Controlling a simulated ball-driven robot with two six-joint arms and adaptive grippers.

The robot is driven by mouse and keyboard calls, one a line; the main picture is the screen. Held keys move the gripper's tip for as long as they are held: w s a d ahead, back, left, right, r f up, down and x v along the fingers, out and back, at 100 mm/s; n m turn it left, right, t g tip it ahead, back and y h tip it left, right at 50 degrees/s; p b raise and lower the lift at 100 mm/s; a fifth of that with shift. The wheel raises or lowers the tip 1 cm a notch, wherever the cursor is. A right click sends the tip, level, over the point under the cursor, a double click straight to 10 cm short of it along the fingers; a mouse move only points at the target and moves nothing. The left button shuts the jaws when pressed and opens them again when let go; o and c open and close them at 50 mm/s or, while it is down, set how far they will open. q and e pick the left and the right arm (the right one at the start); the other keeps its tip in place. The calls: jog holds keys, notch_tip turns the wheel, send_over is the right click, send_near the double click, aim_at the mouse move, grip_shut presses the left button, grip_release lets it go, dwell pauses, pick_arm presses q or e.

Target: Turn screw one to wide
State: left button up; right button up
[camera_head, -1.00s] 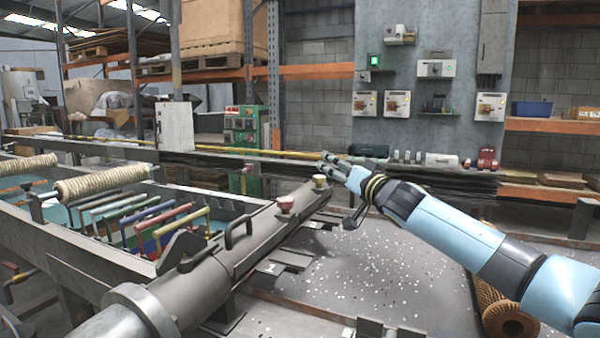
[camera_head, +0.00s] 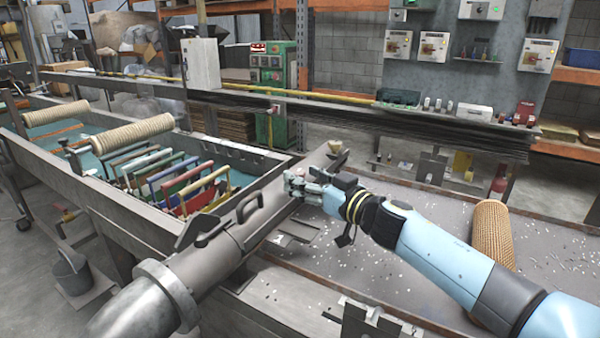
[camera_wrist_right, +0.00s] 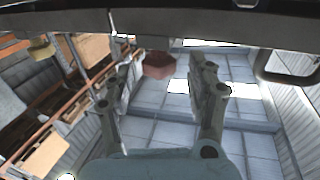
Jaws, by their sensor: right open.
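The grey metal tube (camera_head: 228,240) runs diagonally across the head view, with dark handles on it. My right gripper (camera_head: 293,183) is open at the tube's far part. In the right wrist view, a dark red hexagonal screw knob (camera_wrist_right: 158,65) lies between the open fingertips (camera_wrist_right: 160,80), with a gap to each side; no grip on it shows. In the head view the gripper hides this red knob. A yellowish screw knob (camera_head: 336,146) stands farther along the tube and also shows in the right wrist view (camera_wrist_right: 41,48). My left gripper is out of view.
Left of the tube is a tank with coloured frames (camera_head: 175,185) and rope rollers (camera_head: 125,132). A speckled table (camera_head: 400,270) with a woven roll (camera_head: 492,235) lies to the right. A long shelf (camera_head: 440,125) runs behind.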

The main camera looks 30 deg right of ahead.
jog(key=shift+x, duration=0.95)
jog(key=shift+c, duration=0.4)
grip_shut()
